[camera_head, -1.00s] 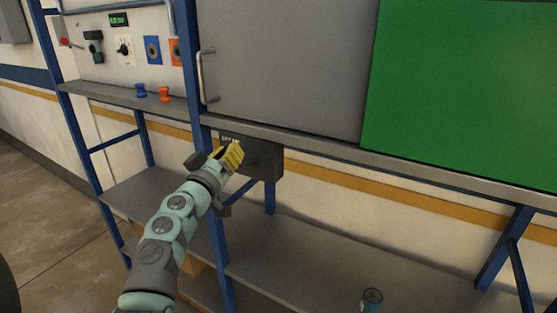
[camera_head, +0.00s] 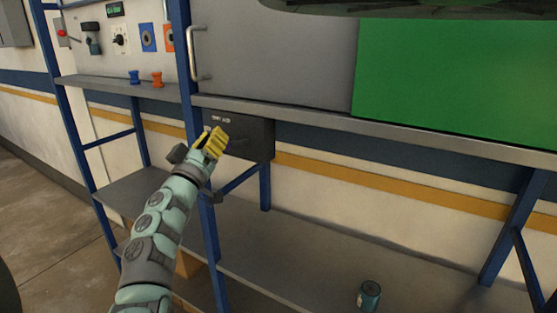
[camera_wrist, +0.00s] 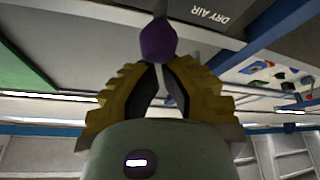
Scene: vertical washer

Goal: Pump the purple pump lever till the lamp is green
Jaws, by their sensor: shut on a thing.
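The purple lever knob (camera_wrist: 158,42) shows at the top middle of the wrist view, on a grey shaft in front of a grey box marked DRY AIR (camera_wrist: 225,15). My gripper (camera_wrist: 160,68), with yellow ridged fingers, is shut on the knob, with its fingertips at the knob's lower end. In the head view my gripper (camera_head: 215,142) is at the left front of the dark grey box (camera_head: 250,138) under the bench. The lever is hidden there by my gripper. I cannot make out a lit lamp on the box.
A blue frame post (camera_head: 195,120) stands close to my gripper. A grey door with a handle (camera_head: 200,55) and a green panel (camera_head: 450,65) are above. A can (camera_head: 369,295) stands on the lower shelf. Blue and orange spools (camera_head: 157,79) sit on the left ledge.

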